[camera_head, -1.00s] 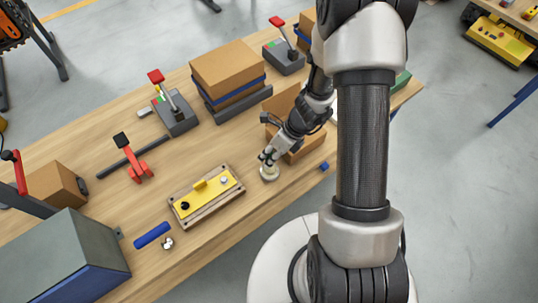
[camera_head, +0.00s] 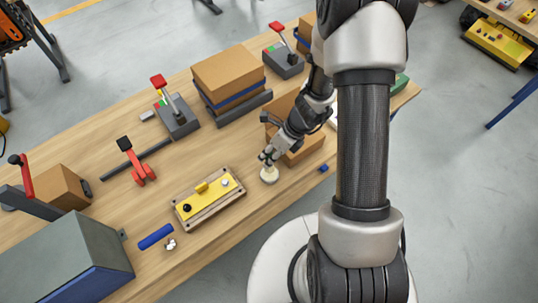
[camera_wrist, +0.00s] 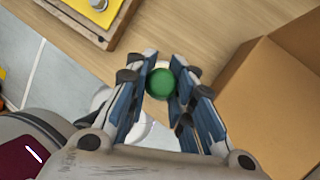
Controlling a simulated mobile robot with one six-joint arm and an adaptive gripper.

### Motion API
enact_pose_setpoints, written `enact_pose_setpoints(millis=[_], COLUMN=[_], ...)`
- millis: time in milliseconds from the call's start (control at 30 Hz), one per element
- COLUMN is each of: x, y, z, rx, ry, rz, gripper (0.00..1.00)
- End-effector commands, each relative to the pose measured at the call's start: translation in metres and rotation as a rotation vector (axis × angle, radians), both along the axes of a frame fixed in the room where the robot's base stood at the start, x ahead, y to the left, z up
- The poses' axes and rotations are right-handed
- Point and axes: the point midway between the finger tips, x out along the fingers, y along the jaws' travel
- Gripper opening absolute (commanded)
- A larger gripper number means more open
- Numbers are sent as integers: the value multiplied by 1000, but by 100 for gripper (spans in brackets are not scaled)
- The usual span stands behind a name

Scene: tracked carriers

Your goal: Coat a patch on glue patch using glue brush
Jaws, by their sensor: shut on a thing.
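My gripper (camera_head: 268,157) is over the bench, at the right of the yellow plate. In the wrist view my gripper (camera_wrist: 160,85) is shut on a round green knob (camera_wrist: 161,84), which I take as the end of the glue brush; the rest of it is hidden. A small round cream pot or base (camera_head: 269,175) is directly below the fingers in the head view. Whether the brush stands in it or is clear of it I cannot tell. I cannot make out a glue patch for certain; a yellow plate (camera_head: 221,183) on a wooden board (camera_head: 201,219) lies to the left.
An open cardboard box (camera_head: 300,150) stands close to the right of my gripper, and its flap shows in the wrist view (camera_wrist: 270,100). A blue cylinder (camera_head: 156,236) lies near the front edge. Lever units (camera_head: 178,120) and stacked boxes (camera_head: 228,72) stand behind.

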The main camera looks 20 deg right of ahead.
Motion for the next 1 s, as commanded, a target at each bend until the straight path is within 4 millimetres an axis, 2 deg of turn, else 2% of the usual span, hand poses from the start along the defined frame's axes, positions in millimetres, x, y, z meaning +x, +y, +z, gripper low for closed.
enact_pose_setpoints(millis=[33, 500, 1000], x=[0, 0, 0], y=[0, 0, 0], z=[8, 44, 45], rx=[0, 0, 0], ry=[0, -1, -1], rz=[0, 1, 1], gripper=[0, 0, 0])
